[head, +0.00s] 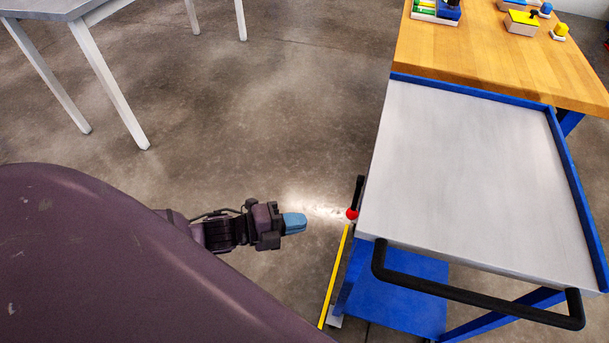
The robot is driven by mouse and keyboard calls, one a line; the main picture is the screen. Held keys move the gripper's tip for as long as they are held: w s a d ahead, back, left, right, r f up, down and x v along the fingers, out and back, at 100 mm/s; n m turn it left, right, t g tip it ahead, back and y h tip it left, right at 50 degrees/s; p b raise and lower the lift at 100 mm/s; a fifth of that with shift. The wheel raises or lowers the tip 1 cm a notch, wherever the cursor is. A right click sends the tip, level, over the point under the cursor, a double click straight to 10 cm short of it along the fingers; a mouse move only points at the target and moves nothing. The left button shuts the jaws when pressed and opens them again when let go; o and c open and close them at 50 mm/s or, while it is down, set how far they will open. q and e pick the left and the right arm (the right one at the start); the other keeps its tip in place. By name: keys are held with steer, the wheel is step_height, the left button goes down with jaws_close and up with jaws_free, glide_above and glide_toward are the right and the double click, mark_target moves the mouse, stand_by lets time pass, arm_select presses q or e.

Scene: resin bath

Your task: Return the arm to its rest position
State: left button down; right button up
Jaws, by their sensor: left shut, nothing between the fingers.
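My left gripper (294,223) shows in the middle of the head view, with blue fingertips pointing right. Its fingers are shut with nothing between them. It hangs over open floor, to the left of the cart and apart from it. Part of its arm is hidden behind my large purple body part at the lower left. My right gripper is not in view.
A cart with a bare grey top (465,170), blue rim and black handle (470,293) stands at right. A yellow bar (335,278) is beside it. Behind is a wooden table (480,55) with small items. A grey table (45,8) is upper left. Concrete floor (240,110) between is clear.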

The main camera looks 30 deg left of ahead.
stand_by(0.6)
arm_select(q)
steer(key=s+a+n+y+p, duration=0.2)
steer(key=s+n+y, duration=0.3)
steer(key=n, duration=0.6)
steer(key=s+a+f+n+g+y+p, duration=0.1)
steer(key=s+n+y, duration=0.4)
steer(key=n, duration=0.6)
steer(key=shift+s+a+y+p, duration=0.3)
steer(key=shift+s+a+p, duration=0.5)
steer(key=shift+s, duration=0.45)
steer(key=shift+w+d+f, duration=0.1)
steer(key=shift+d, duration=0.05)
